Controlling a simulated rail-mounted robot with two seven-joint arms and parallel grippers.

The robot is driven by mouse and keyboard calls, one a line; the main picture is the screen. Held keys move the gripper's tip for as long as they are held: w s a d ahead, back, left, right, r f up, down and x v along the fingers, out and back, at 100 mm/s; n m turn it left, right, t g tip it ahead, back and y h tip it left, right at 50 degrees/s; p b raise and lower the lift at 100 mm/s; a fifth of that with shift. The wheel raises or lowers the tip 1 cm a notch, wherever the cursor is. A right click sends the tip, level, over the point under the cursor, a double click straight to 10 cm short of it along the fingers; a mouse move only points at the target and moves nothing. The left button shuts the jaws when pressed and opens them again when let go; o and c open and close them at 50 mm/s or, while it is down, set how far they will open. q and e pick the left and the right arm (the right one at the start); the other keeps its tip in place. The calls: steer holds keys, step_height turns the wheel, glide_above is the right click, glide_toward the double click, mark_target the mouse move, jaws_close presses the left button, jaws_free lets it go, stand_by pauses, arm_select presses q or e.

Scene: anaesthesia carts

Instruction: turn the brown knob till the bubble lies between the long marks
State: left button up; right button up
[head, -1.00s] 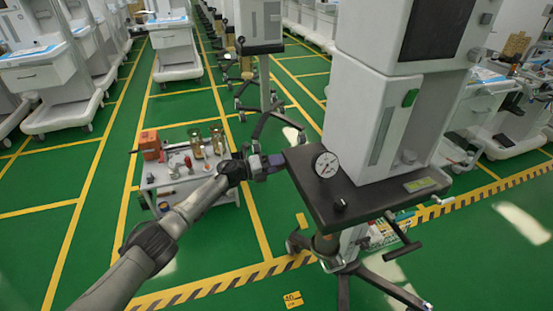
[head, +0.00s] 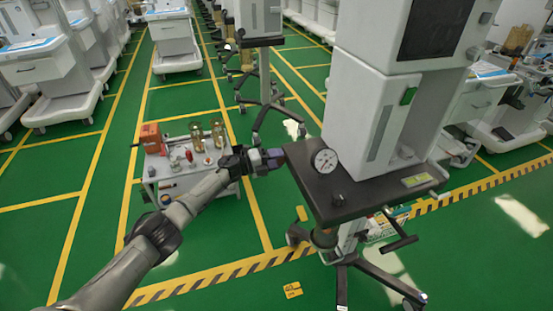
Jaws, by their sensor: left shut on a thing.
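The dark platform (head: 309,187) carries a yellow-green level vial (head: 414,181) at its front right. The bubble and marks are too small to make out. My left gripper (head: 276,158) is shut at the platform's left corner, its fingertips reaching that edge. What it holds is hidden by the fingers; I cannot tell whether it is the brown knob. A brownish round part (head: 323,238) shows under the platform on the stand. I cannot tell if that is a knob. My right gripper is not in view.
A round gauge (head: 326,160) and a small black knob (head: 338,200) sit on the platform, beside a tall white cabinet (head: 362,110). A crank handle (head: 400,243) sticks out at the front right. A low cart (head: 222,190) with brass and red parts stands behind my arm.

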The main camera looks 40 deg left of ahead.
arm_select(q)
steer(key=o, duration=0.9)
steer(key=p+v, duration=0.3)
steer(key=v, duration=1.1)
steer(key=shift+p, duration=0.4)
